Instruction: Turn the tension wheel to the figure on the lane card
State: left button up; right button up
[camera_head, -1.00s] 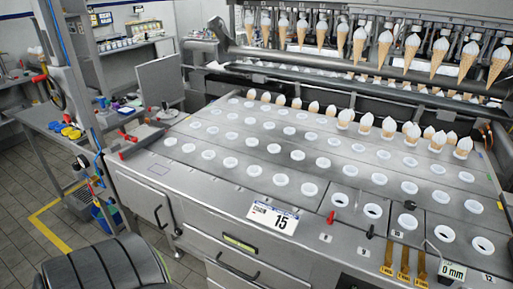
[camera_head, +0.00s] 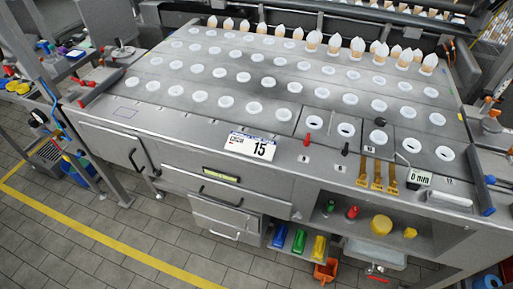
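The lane card (camera_head: 249,147), white with a blue top edge, reads 15 and stands on the front edge of the steel cone table (camera_head: 200,120). A small sign (camera_head: 420,178) reading 0 mm stands at the right of the front edge. I cannot surely tell which part is the tension wheel; a small black knob (camera_head: 380,121) sits on the tabletop near the sign. Neither of my grippers shows in the head view.
White ring holders fill the tabletop, with cones (camera_head: 335,42) along its back. Three brass strips (camera_head: 377,178) hang at the front edge. Colored bins (camera_head: 299,240) sit lower. The tiled floor (camera_head: 90,235) at front left is clear.

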aim_at(489, 124)
jog(key=k+l, duration=0.35)
jog(key=l, duration=0.15)
jog(key=k+l, duration=0.4)
jog(key=l+z, duration=0.05)
jog(key=l, duration=0.05)
